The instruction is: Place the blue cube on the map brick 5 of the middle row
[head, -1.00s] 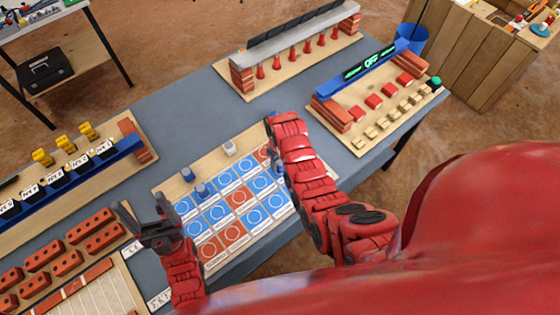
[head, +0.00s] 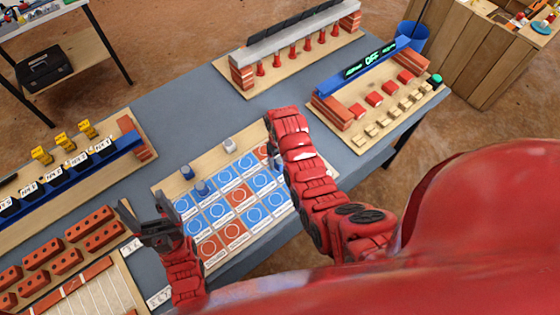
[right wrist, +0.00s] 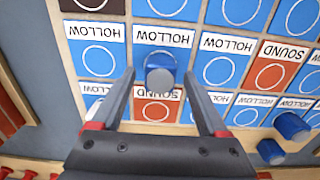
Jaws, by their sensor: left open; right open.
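A map board of blue and red tiles (head: 238,196) lies on the grey table. It fills most of the right wrist view, with upside-down HOLLOW and SOUND labels. My right gripper (right wrist: 160,76) is open over the map, its fingers on either side of a blue piece with a pale front (right wrist: 160,66); a gap shows on both sides. In the head view my right arm hides this piece and most of that gripper. Two other blue pieces (head: 187,173) (head: 202,188) stand at the map's left edge. My left gripper (head: 142,204) is open and empty, left of the map.
A pale piece (head: 229,146) stands at the map's back edge. Red bricks (head: 67,261) lie on a board at left, below a blue rack (head: 70,174). An OFF display (head: 372,61) and a brick-ended stand (head: 300,52) are behind. Grey table between is clear.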

